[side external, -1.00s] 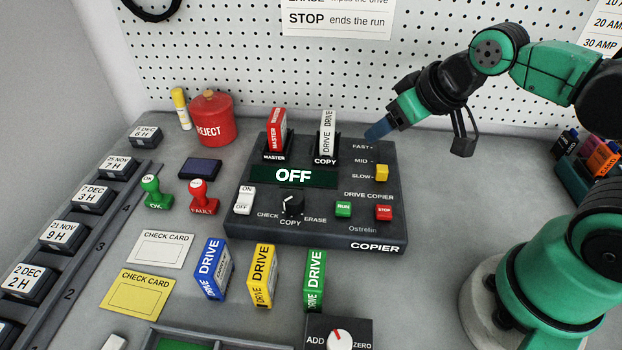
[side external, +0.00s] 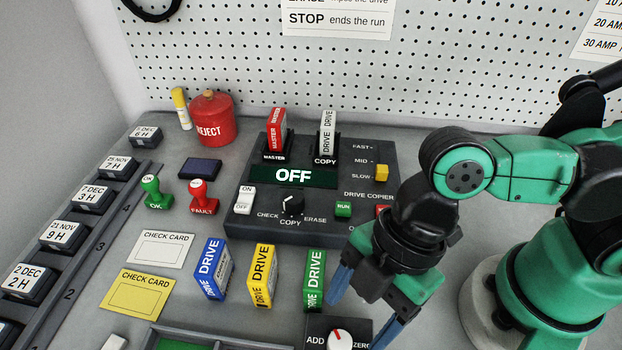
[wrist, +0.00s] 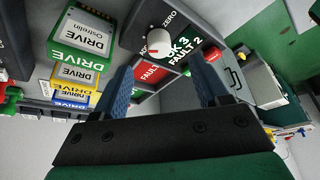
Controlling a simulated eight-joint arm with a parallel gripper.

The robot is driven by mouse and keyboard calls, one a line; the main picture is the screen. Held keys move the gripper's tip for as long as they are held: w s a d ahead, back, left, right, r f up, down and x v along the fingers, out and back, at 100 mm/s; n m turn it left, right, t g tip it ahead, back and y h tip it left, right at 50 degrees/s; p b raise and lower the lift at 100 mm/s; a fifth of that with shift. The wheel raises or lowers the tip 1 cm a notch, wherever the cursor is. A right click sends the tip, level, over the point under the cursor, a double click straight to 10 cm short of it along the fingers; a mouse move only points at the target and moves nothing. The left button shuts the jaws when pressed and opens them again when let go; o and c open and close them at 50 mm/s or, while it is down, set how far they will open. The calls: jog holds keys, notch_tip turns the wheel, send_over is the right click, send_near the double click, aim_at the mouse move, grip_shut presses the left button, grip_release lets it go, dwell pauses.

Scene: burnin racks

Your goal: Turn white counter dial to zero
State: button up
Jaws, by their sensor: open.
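The white counter dial (side external: 340,338) has a red pointer mark and sits on a dark box between the words ADD and ZERO, at the bottom of the side view. Its pointer leans up and slightly left there, between the two words. In the wrist view the dial (wrist: 159,43) lies ahead of the fingers, next to a display reading OK 3, FAULT 2. My gripper (side external: 368,308) is open and empty, pointing down beside and above the counter box. Its blue fingertips (wrist: 162,78) are spread in the wrist view, apart from the dial.
Green (side external: 314,278), yellow (side external: 262,275) and blue (side external: 212,268) drives stand left of my gripper, the green one close by. The drive copier (side external: 330,225) lies behind, showing OFF. A compartment tray (side external: 225,338) is at the front left.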

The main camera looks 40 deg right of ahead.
aim_at(341, 341)
jog(key=shift+x, duration=2.35)
grip_shut()
